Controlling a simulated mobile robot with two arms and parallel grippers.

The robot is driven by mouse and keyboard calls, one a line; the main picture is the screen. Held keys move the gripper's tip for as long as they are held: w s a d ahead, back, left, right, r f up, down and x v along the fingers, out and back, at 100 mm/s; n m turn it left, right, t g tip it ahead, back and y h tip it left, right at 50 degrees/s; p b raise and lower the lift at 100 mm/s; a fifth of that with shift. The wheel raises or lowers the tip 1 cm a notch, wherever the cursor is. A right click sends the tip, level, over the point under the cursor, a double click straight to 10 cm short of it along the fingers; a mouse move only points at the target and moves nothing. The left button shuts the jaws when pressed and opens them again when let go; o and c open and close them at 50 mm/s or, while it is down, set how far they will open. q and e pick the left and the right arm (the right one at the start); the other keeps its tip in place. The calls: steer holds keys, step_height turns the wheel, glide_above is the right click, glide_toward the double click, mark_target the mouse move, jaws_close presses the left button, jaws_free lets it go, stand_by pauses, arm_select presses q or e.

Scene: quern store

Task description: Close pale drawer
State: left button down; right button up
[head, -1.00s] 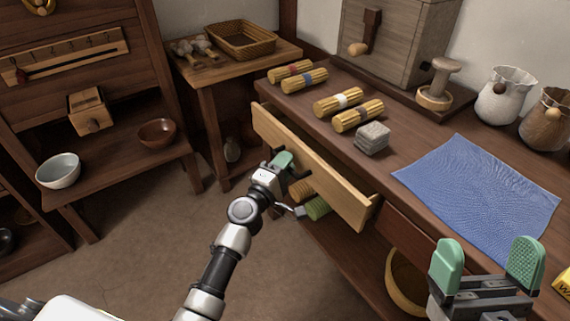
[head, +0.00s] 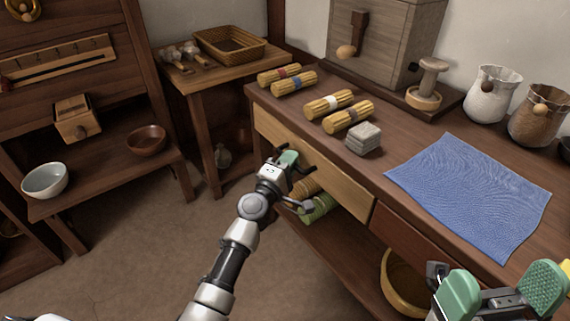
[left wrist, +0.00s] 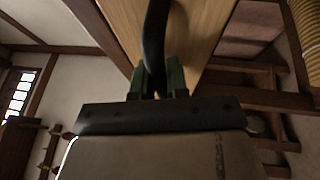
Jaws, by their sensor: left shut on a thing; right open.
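The pale drawer (head: 341,184) sits in the front of the dark wooden bench. Its front lies close under the bench edge, with no open inside showing; whether it is fully flush I cannot tell. My left gripper (head: 289,161) is at the middle of the drawer front, shut on its dark handle. In the left wrist view the dark handle (left wrist: 156,40) runs between the green fingers of the left gripper (left wrist: 164,82), against the pale wood (left wrist: 200,30). My right gripper (head: 503,286) is open and empty at the lower right, apart from the bench.
The bench top (head: 385,155) holds yellow bundles (head: 330,102), a stack of grey squares (head: 364,138), a blue cloth (head: 470,195) and jugs (head: 492,95). A red-brown drawer (head: 410,237) is beside the pale one. Bundles (head: 318,208) and a round wooden tub (head: 398,285) are below.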

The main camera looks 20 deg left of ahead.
arm_select(q)
steer(key=c, duration=1.1)
jaws_free()
steer(key=shift+w+d, duration=0.1)
steer(key=shift+d, duration=0.05)
steer(key=shift+c, duration=0.2)
steer(key=shift+s+f, duration=0.25)
steer(key=shift+s, duration=0.2)
steer(key=v, duration=1)
steer(key=shift+r, duration=0.35)
